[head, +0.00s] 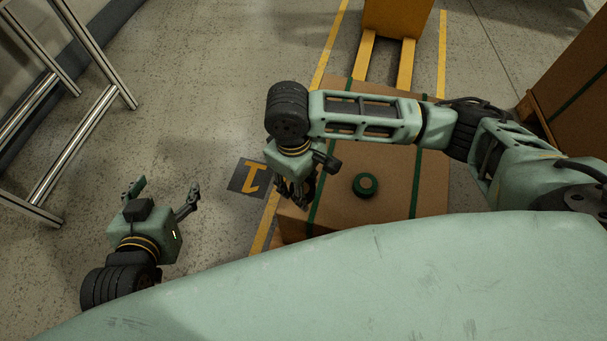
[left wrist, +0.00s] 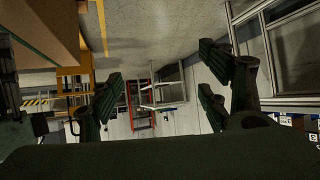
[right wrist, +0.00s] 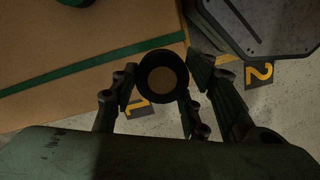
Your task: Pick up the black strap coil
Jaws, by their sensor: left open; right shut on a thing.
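The black strap coil (right wrist: 162,56) shows in the right wrist view as a dark ring with brown cardboard visible through its hole. My right gripper (right wrist: 163,88) is shut on it, with the coil between its fingertips. In the head view the right gripper (head: 298,195) points down at the left edge of a cardboard box, and the coil is hard to make out there. My left gripper (head: 164,192) is open and empty over the floor at the left; it also shows open in the left wrist view (left wrist: 158,95).
A green strap coil (head: 365,186) lies on the cardboard box (head: 392,207), right of my right gripper. Green straps cross the box. A yellow pallet truck (head: 398,15) stands behind it, a steel-tube frame (head: 75,150) at left. The floor between frame and box is clear.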

